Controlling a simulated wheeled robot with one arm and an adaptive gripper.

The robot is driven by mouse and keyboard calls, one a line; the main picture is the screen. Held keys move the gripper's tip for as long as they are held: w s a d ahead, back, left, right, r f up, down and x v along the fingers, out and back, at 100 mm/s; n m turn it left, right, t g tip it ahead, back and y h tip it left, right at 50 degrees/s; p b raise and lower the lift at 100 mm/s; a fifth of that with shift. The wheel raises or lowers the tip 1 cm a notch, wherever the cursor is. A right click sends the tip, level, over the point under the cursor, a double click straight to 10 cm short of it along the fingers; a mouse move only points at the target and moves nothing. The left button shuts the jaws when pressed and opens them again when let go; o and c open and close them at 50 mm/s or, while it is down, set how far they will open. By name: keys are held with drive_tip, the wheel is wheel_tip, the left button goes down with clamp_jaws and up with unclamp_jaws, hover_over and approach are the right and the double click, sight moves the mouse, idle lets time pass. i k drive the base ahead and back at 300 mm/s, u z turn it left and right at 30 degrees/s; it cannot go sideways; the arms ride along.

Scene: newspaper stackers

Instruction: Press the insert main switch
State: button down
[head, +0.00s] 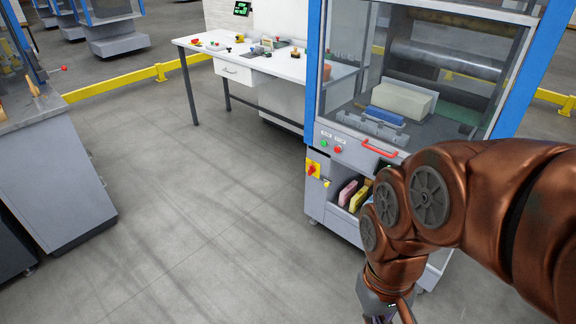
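A red and yellow switch (313,169) sits on the left of the front face of the grey machine with blue posts (311,70). Above it on the panel are a small green button (324,143) and a red button (338,149) under tiny labels I cannot read. Which control is the insert main switch cannot be read from here. My gripper (386,317) hangs low at the bottom edge, right of and nearer than the switch, apart from the machine. Its fingers are mostly cut off by the frame, so its opening is hidden.
My arm covers the machine's lower right. The machine has a red handle (379,148) and an open shelf holding pink and yellow items (347,193). A white workbench (285,67) stands behind left, a grey cabinet (50,185) at far left. The floor between is clear.

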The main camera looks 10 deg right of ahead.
sight(311, 168)
drive_tip(key=u, duration=0.5)
drive_tip(key=i, duration=1.3)
drive_tip(key=u, duration=0.2)
